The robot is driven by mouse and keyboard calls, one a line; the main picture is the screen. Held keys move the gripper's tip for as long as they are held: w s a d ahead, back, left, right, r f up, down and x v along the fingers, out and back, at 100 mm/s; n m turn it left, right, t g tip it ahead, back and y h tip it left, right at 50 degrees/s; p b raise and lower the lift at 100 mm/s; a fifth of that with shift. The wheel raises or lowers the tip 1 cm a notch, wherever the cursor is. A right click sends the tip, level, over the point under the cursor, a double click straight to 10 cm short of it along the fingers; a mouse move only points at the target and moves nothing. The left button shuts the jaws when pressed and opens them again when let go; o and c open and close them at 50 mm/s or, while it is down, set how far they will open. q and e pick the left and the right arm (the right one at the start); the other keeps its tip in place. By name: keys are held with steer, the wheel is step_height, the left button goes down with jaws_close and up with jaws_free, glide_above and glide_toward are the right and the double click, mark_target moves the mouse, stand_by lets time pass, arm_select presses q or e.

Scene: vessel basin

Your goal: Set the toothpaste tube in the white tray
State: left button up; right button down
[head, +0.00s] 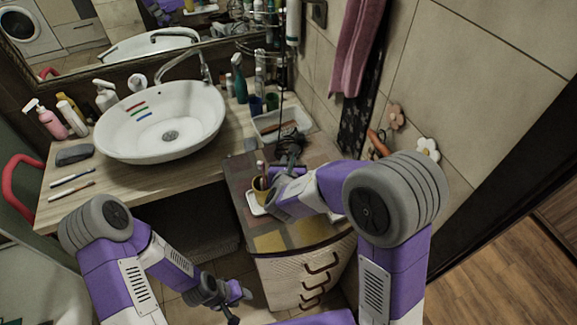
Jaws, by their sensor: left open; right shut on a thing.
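The white tray (310,124) stands at the back right of the counter, by the tiled wall, with a brown comb-like thing lying in it. My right gripper (289,142) is over the drawer cabinet, just in front of the tray. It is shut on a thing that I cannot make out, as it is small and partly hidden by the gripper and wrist. I cannot pick out the toothpaste tube for certain anywhere. My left gripper (238,298) is open and low, in front of the counter, away from the tray.
A white basin (160,120) fills the middle of the counter. A yellow cup (259,189) with brushes stands on the cabinet (300,235) close to my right wrist. A green bottle (239,80) and cups stand left of the tray. Toothbrushes (70,178) lie at left.

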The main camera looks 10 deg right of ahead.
steer(key=shift+f, duration=0.4)
steer(key=c, duration=1.1)
jaws_free()
